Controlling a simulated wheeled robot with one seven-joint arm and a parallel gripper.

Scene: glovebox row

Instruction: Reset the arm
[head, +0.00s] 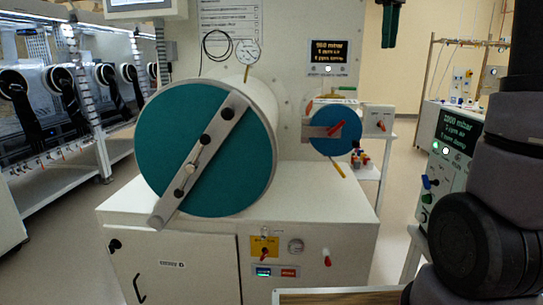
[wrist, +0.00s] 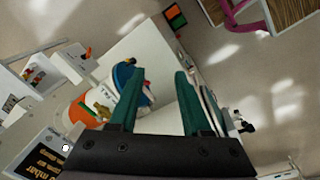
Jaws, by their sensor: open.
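My gripper (wrist: 161,75) is open in the wrist view, its two green fingers apart with nothing held between them. Beyond the fingers are a white surface and, to the left, a blue round part with an orange and white body (wrist: 86,108), seen tilted; I cannot tell whether anything touches the fingers. In the head view my dark arm runs up the right side. A dark green piece (head: 391,22) hangs from the top edge and looks like my fingers; the rest of the gripper is out of that view.
A large antechamber with a teal round door (head: 160,140) and diagonal bar stands on a white cabinet (head: 190,262). A smaller blue door (head: 345,142) is right of it. A panel with a display (head: 450,150) stands close to my arm. Floor shows between (head: 398,200).

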